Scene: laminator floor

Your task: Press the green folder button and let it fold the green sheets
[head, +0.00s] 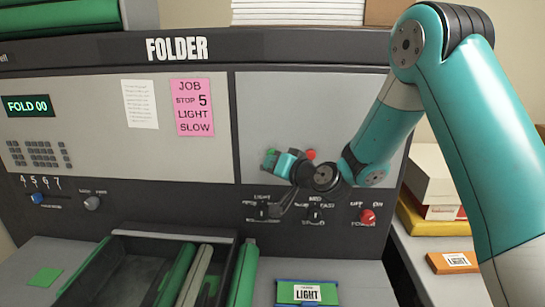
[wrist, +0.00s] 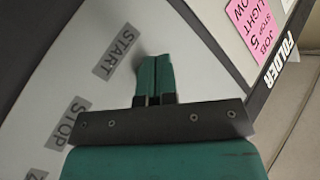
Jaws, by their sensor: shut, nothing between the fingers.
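The grey and black folder (head: 315,100) fills the head view, and its display (head: 28,105) reads FOLD 00. My gripper (head: 270,158) is shut and empty, close to the machine's front panel. In the wrist view its fingertips (wrist: 154,60) are together beside the START label (wrist: 119,50). The green button is not clearly seen; the fingers may cover it, and I cannot tell whether they touch it. A red button (head: 310,154) shows just right of the gripper. The STOP label (wrist: 67,124) is in the wrist view. A small green sheet (head: 45,277) lies at the lower left.
A pink job card (head: 192,107) reads STOP 5, LIGHT, SLOW. Below my gripper are a LIGHT knob (head: 262,211), a speed knob (head: 315,214) and a red power knob (head: 368,216). A dark tray (head: 120,262) with green and cream bars and a green LIGHT box (head: 307,292) stand in front.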

